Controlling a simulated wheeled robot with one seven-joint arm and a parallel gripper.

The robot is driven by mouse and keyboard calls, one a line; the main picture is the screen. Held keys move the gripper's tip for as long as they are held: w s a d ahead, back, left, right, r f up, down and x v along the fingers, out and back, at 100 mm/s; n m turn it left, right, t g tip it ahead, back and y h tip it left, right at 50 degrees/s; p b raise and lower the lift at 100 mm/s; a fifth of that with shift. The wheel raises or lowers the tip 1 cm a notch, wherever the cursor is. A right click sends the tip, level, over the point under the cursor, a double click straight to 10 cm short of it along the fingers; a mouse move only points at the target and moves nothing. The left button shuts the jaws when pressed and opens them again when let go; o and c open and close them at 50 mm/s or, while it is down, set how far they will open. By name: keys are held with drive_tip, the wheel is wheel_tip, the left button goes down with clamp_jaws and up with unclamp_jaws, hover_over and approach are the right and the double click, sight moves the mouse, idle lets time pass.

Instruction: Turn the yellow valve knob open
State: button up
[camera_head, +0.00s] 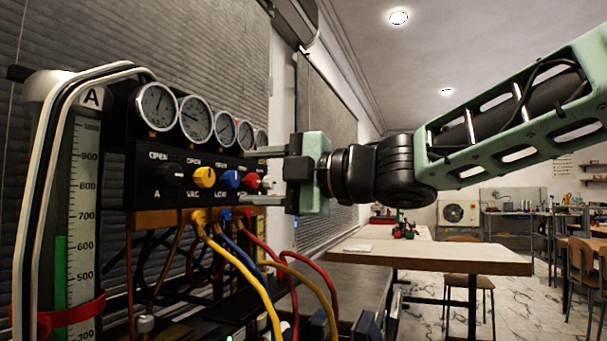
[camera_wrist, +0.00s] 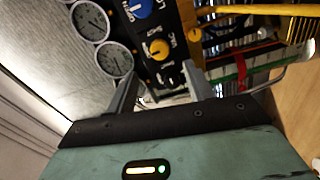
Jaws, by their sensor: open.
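The yellow valve knob (camera_head: 205,177) sits on the black manifold panel (camera_head: 150,200), between a black knob (camera_head: 172,174) and a blue knob (camera_head: 231,179). Labels reading OPEN and VAC are by it. My gripper (camera_head: 250,177) is open and empty, off the panel's front, with its fingers pointing at the panel. In the wrist view the yellow knob (camera_wrist: 157,48) shows just beyond the fingertips (camera_wrist: 163,72), with the blue knob (camera_wrist: 141,8) further up. The gripper appears apart from the yellow knob. The fingers partly hide the panel's right end in the head view.
Several round gauges (camera_head: 196,118) line the panel's top. A red knob (camera_head: 251,181) is right of the blue one. Yellow (camera_head: 245,275), blue and red hoses hang below. A graduated cylinder marked A (camera_head: 85,190) stands left. A wooden table (camera_head: 430,257) is behind, right.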

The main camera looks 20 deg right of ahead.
drive_tip(key=p+v, duration=0.3)
drive_tip(key=v, duration=0.4)
drive_tip(key=shift+s+d+p, duration=0.15)
drive_tip(key=shift+d+p, duration=0.1)
drive_tip(key=shift+p, duration=0.05)
